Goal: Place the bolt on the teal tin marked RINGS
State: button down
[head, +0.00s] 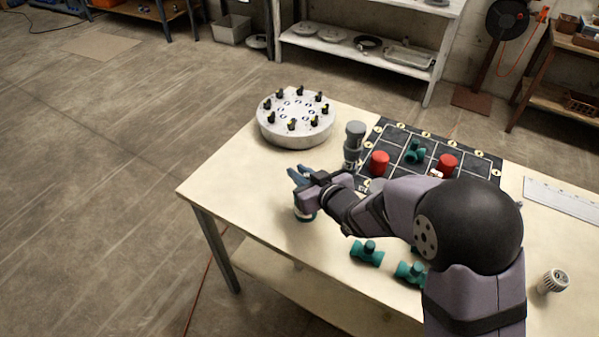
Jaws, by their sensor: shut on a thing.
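My gripper (297,174), with blue-grey fingers, is over the front left part of the table. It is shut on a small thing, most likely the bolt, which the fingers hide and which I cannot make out. Just below the gripper stands a small round tin (305,216) with a teal band and a pale upper part, partly covered by the gripper. Its marking cannot be read from here. I cannot tell the exact gap between the fingers and the tin.
A round grey flange (297,134) with several dark studs stands at the back left. A grey cylinder fitting (353,144) stands beside a dark grid board (398,138) with red caps and a teal valve. Teal fittings (367,254) lie in front of my arm. The left table edge is clear.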

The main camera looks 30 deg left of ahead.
jog(key=shift+f, duration=0.1)
jog(key=c, duration=1.7)
grip_release()
jog(key=b+v, duration=0.1)
jog(key=v, duration=1.1)
jog(key=shift+d, duration=0.1)
